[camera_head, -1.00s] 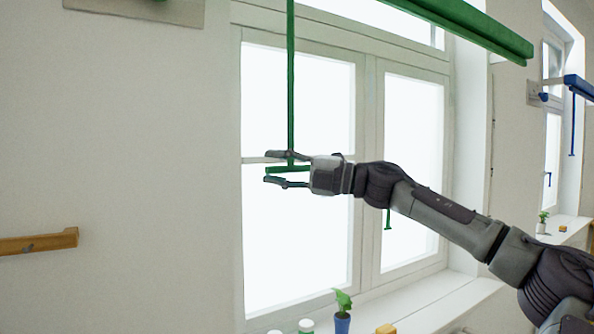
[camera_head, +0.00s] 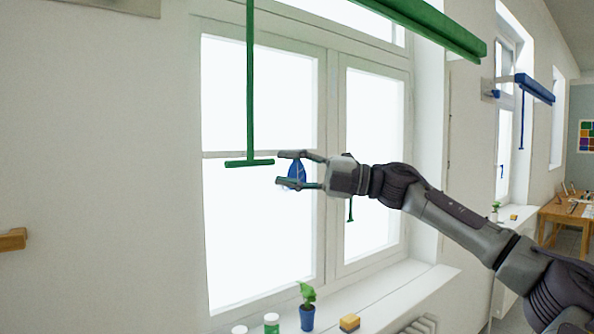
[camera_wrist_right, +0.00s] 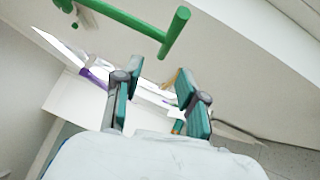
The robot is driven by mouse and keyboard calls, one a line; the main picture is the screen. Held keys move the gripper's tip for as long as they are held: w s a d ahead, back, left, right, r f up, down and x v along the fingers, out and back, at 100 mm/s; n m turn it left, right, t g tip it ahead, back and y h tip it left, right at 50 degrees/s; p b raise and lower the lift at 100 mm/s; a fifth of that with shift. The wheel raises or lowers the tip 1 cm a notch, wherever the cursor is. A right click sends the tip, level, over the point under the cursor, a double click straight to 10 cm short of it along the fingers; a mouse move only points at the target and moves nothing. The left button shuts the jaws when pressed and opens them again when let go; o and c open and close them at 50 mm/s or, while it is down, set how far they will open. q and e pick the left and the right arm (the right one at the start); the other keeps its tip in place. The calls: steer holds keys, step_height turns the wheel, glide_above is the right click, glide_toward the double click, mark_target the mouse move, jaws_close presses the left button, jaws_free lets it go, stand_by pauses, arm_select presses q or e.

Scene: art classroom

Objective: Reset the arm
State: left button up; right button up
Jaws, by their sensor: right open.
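My right gripper (camera_head: 284,168) reaches in from the right in front of the window, its jaws open and apart. A green pull rod (camera_head: 250,80) hangs from above and ends in a green crossbar handle (camera_head: 248,163). In the head view the handle is just left of my fingertips, clear of the jaws. In the right wrist view, the crossbar handle (camera_wrist_right: 175,32) is beyond the open fingers (camera_wrist_right: 156,88). A blue drop-shaped thing (camera_head: 297,173) appears between the fingers in the head view; I cannot tell whether it is behind them. My left gripper is not in view.
A green beam (camera_head: 430,25) runs overhead at upper right, with a blue one (camera_head: 535,88) farther off. The windowsill (camera_head: 385,300) holds a blue-potted plant (camera_head: 307,316), a yellow block (camera_head: 349,323) and small jars (camera_head: 271,322). A wooden bar (camera_head: 12,239) is at left.

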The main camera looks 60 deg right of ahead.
steer(key=shift+s+d+f, duration=0.1)
steer(key=shift+s+d, duration=0.25)
steer(key=shift+s, duration=0.2)
